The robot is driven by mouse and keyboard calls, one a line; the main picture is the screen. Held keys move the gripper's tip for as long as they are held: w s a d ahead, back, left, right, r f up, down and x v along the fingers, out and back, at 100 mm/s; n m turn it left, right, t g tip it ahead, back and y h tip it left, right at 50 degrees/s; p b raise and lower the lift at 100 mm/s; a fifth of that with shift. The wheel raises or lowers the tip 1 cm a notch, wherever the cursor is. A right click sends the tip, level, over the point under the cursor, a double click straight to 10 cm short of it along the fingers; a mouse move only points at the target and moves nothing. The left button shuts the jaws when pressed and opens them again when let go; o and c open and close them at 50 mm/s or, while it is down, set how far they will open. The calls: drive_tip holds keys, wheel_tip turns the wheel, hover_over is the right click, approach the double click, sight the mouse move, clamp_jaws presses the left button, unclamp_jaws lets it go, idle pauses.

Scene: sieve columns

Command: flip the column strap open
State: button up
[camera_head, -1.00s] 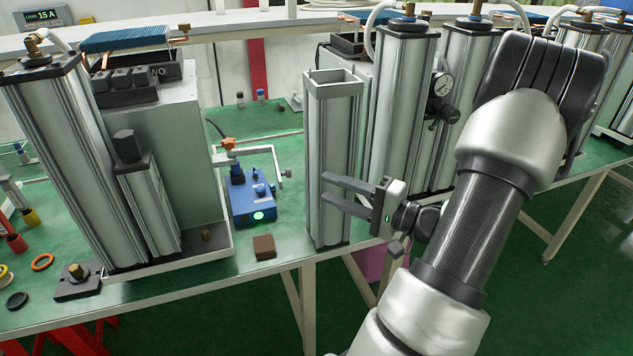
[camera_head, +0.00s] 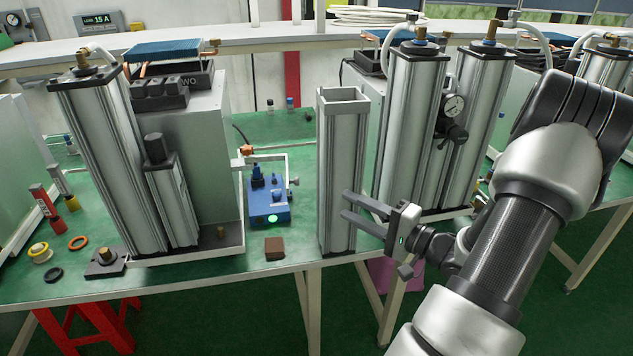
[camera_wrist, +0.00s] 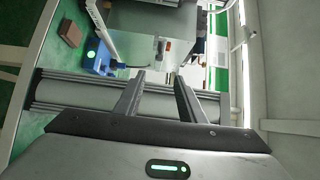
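An open-topped silver column (camera_head: 337,150) stands upright near the front edge of the green bench; it also shows in the wrist view (camera_wrist: 80,93), lying across the picture. My gripper (camera_head: 346,204) is at the column's lower half, coming from the right. The gripper also shows in the wrist view (camera_wrist: 159,75). I cannot make out a strap on any column.
Capped columns (camera_head: 410,130) stand close behind to the right. A tall column (camera_head: 115,160) and a grey cabinet (camera_head: 205,160) stand left. A blue device (camera_head: 268,203) and a brown block (camera_head: 275,248) lie between. Some green bench behind the blue device is clear.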

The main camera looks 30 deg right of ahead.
sight(297, 181)
drive_tip(key=x, duration=1.7)
drive_tip(key=shift+w+a, duration=0.15)
drive_tip(key=shift+w, duration=0.05)
drive_tip(key=shift+c, duration=0.4)
clamp_jaws()
